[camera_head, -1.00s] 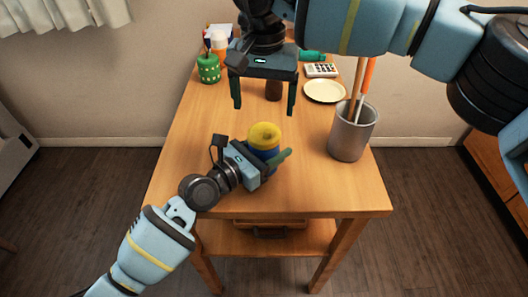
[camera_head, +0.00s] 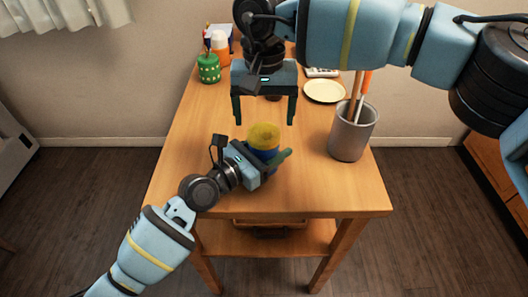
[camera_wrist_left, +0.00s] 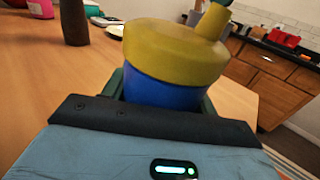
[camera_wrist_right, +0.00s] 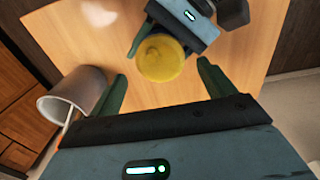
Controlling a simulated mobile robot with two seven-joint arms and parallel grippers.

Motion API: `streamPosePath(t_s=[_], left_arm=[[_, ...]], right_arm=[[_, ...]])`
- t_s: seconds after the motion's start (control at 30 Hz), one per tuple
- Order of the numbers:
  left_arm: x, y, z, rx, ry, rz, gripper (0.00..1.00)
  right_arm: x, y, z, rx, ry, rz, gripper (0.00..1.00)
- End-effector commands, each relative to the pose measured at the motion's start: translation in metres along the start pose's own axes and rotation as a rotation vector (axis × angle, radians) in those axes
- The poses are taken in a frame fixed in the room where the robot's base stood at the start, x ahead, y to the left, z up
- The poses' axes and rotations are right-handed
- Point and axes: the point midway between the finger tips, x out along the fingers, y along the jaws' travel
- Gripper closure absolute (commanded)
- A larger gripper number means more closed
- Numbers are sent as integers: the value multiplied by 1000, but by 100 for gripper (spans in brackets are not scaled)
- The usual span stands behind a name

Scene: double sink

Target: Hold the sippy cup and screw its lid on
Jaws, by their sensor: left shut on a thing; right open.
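The sippy cup has a blue body (camera_wrist_left: 165,94) and a yellow lid (camera_head: 264,135) resting on top. How tightly the lid is seated cannot be told. In the left wrist view the lid (camera_wrist_left: 172,50) has a raised spout toward its right side. My left gripper (camera_head: 270,162) is shut around the blue body and holds the cup upright at the table's near part. My right gripper (camera_head: 265,120) is open and empty, pointing down above the cup. In the right wrist view the lid (camera_wrist_right: 162,58) shows between its two spread fingers, which do not appear to touch it.
A grey utensil holder (camera_head: 347,139) with long handles stands to the right of the cup. A cream plate (camera_head: 325,91) lies behind it. A green dotted jar (camera_head: 209,69) and an orange-white bottle (camera_head: 220,48) stand at the back left. The left middle of the wooden table (camera_head: 190,135) is clear.

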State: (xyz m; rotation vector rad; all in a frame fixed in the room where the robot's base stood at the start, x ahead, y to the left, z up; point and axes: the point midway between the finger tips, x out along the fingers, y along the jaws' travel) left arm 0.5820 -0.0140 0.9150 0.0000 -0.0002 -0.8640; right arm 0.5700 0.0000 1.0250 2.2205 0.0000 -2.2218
Motion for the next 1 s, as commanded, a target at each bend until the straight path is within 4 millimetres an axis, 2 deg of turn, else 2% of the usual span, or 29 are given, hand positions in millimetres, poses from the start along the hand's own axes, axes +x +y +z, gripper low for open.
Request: streamPosePath(t_s=[0.1,0.3,0.47,0.73,1.0], left_arm=[[0,0,0,0,1,0,100],[0,0,0,0,1,0,100],[0,0,0,0,1,0,100],[0,0,0,0,1,0,100],[0,0,0,0,1,0,100]], right_arm=[[18,0,0,1,-2,1,18],[40,0,0,2,0,1,18],[46,0,0,1,1,-1,18],[47,0,0,1,1,-1,18],[47,0,0,2,1,0,52]])
